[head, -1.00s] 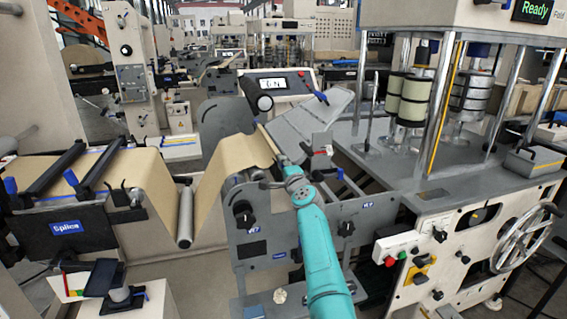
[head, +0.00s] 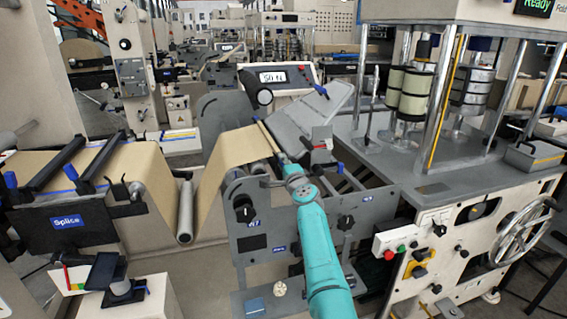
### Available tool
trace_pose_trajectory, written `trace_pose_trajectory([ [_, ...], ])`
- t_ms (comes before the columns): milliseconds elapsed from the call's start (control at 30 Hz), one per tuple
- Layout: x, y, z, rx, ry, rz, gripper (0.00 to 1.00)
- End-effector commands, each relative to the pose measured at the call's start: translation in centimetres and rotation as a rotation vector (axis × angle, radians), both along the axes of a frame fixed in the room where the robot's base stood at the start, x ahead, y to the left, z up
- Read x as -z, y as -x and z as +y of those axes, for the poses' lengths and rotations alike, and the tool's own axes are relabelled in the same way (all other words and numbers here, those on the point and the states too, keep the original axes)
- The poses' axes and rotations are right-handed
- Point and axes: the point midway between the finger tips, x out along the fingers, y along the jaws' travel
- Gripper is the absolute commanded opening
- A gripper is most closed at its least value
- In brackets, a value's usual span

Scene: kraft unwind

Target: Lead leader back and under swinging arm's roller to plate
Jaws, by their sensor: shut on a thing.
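The kraft web (head: 150,175) runs from the splice table (head: 70,228) at the left, dips under a grey cylindrical roller (head: 185,212), and rises to the right. Its leader end (head: 247,147) lies over the top of the grey side-plated stand, with a thin stiff edge (head: 268,138). My gripper (head: 281,160) is at the end of the teal arm, shut at the right edge of the leader; the fingertips are small and partly hidden. A tilted grey plate (head: 308,112) stands just behind and right of the gripper. I cannot tell which roller is the swinging arm's.
A display box (head: 285,78) stands behind the web. A small grey block (head: 320,143) and blue-tipped levers lie right of the gripper. The press (head: 430,190) with its posts and handwheel (head: 522,236) fills the right. A small pedestal (head: 130,300) stands front left.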

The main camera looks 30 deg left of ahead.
Motion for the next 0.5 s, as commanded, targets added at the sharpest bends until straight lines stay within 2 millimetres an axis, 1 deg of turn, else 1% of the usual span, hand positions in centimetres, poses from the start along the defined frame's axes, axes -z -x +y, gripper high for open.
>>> trace_pose_trajectory([
  [433,0.48,0.0,-0.01,0.0,0.001,0.001,0.0],
  [467,0.5,0.0,-0.01,0.0,0.001,0.001,0.22],
  [500,0.51,0.01,-0.02,0.0,0.001,0.001,0.32],
])
